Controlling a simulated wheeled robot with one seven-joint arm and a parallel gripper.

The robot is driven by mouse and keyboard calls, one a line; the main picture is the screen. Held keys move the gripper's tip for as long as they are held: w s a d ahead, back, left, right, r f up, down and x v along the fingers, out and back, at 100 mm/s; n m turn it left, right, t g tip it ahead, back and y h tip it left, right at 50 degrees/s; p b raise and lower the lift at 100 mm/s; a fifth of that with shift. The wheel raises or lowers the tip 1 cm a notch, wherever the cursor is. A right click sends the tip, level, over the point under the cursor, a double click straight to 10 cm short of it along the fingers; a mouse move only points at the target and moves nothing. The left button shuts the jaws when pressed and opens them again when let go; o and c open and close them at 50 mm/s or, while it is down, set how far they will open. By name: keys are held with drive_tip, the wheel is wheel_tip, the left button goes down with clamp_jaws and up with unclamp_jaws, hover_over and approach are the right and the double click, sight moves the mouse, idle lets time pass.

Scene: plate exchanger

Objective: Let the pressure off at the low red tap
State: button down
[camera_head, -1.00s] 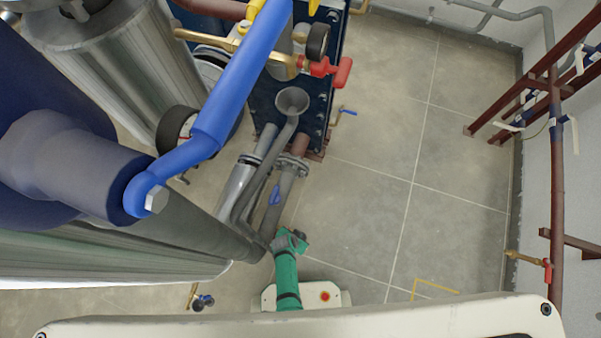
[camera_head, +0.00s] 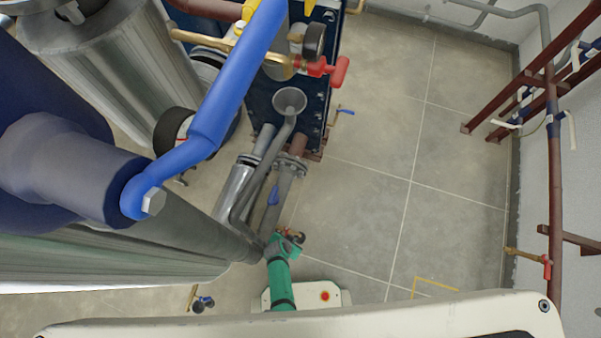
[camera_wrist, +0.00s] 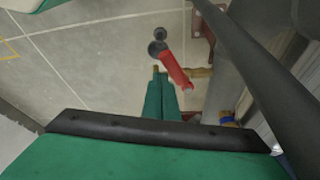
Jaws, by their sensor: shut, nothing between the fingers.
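In the wrist view a red tap handle (camera_wrist: 176,70) slants from upper left to lower right, on a brass pipe (camera_wrist: 200,72) that comes in from the right. My gripper (camera_wrist: 160,80) is shut and empty; its green fingers point up at the left of the handle, close to its lower part. I cannot tell whether they touch it. In the head view the green end of my arm (camera_head: 283,248) is low beside the grey pipes, with a small reddish brass part (camera_head: 290,231) just beyond it, mostly hidden.
A higher red tap (camera_head: 336,70) and a gauge (camera_head: 314,40) sit on the plate exchanger. Another red-handled tap (camera_head: 547,268) is on the right wall. A grey drain pipe with a funnel (camera_head: 290,100) runs down beside my arm. The floor to the right is clear.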

idle(0.4)
wheel_tip(320, 180, up, 9)
drive_tip(key=d+m+g+y, duration=0.3)
drive_tip(key=d+m+y, duration=0.2)
drive_tip(key=d+m, duration=0.4)
drive_tip(key=a+f+m, duration=0.1)
drive_tip(key=a+f, duration=0.7)
drive_tip(key=f, duration=0.1)
drive_tip(key=shift+s, duration=0.15)
idle(0.7)
